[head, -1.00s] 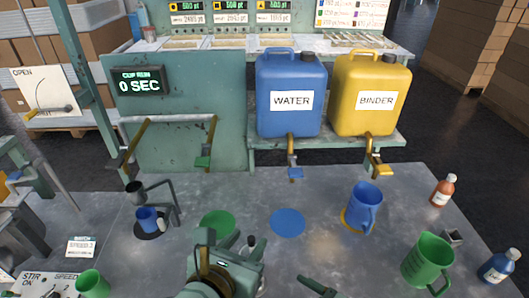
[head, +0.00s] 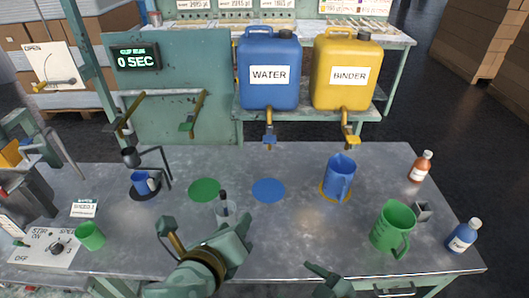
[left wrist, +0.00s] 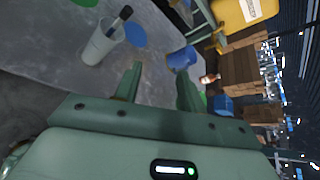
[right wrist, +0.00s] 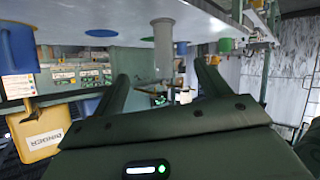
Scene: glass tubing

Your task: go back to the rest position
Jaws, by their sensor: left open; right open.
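My left gripper (head: 247,228) is at the table's front edge in the head view, just in front of the small grey cup (head: 225,210) with a dark-tipped rod standing in it. In the left wrist view, its fingers (left wrist: 160,85) are apart with nothing between them, and the cup (left wrist: 98,45) stands clear of them. My right gripper (head: 327,280) shows only partly at the bottom of the head view. In the right wrist view its fingers (right wrist: 163,88) are apart and empty, with a grey cylinder (right wrist: 163,45) beyond them.
A blue pitcher (head: 339,175) stands on a yellow disc, and a green pitcher (head: 393,228) stands near the front right. Bottles (head: 463,236) are at the right edge. A green cup (head: 90,236) stands by the stirrer panel (head: 45,247). The table's front middle (head: 300,235) is clear.

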